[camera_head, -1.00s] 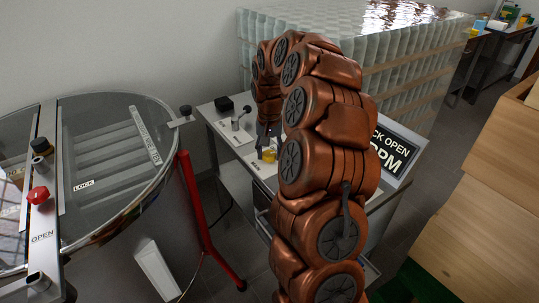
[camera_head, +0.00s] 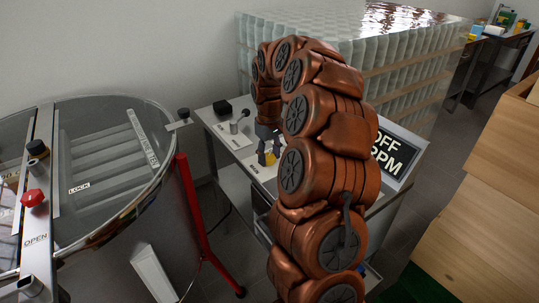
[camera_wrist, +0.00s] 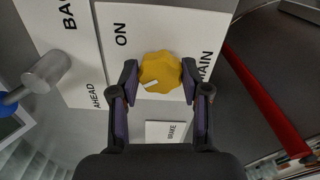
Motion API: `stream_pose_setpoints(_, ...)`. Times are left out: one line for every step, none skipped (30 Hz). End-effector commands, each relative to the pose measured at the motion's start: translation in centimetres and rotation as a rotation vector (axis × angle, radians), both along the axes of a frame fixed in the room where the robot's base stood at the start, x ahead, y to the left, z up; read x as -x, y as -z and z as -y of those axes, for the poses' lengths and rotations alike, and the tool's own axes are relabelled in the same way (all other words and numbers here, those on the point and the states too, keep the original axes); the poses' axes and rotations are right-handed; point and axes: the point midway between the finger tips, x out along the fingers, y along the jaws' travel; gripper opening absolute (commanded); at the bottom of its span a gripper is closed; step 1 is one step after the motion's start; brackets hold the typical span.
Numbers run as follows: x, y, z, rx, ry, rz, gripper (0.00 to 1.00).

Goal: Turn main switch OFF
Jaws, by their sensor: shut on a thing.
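The main switch is a yellow scalloped knob (camera_wrist: 162,68) with a white pointer mark, on a white plate in the wrist view. The plate reads ON at upper left and MAIN, partly covered, at right. The pointer mark lies at the knob's lower left. My gripper (camera_wrist: 160,76) is shut on the knob, one finger on each side. In the head view my gripper (camera_head: 268,155) is at the small yellow knob (camera_head: 271,159) on the panel, partly hidden by my arm. The display (camera_head: 392,153) shows OFF above RPM, its left part hidden.
Wooden boxes (camera_head: 490,210) stand at right.

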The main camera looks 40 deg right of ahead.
Motion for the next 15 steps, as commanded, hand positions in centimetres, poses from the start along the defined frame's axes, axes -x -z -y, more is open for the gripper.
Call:
stream_pose_setpoints(0.07,0.06,-0.03,-0.001,-0.015,-0.003,0.12)
stream_pose_setpoints(0.07,0.07,-0.02,-0.001,-0.023,-0.003,0.12)
stream_pose_setpoints(0.07,0.07,-0.02,-0.001,-0.033,-0.003,0.12)
stream_pose_setpoints(0.07,0.07,-0.01,-0.001,-0.039,-0.003,0.12)
stream_pose_setpoints(0.08,0.07,-0.01,-0.001,-0.045,-0.003,0.12)
stream_pose_setpoints(0.08,0.06,0.0,-0.001,-0.05,-0.003,0.12)
stream_pose_setpoints(0.07,0.06,0.01,0.0,-0.053,-0.003,0.12)
stream_pose_setpoints(0.07,0.06,0.01,0.0,-0.055,-0.003,0.12)
stream_pose_setpoints(0.08,0.07,0.01,0.0,-0.058,-0.003,0.12)
stream_pose_setpoints(0.07,0.06,0.01,0.0,-0.059,-0.003,0.12)
stream_pose_setpoints(0.08,0.06,0.01,0.0,-0.06,-0.003,0.12)
stream_pose_setpoints(0.08,0.06,0.01,0.0,-0.061,-0.003,0.12)
stream_pose_setpoints(0.07,0.06,0.02,0.0,-0.061,-0.003,0.12)
stream_pose_setpoints(0.07,0.06,0.02,0.0,-0.061,-0.003,0.12)
stream_pose_setpoints(0.08,0.07,0.01,0.0,-0.061,-0.003,0.12)
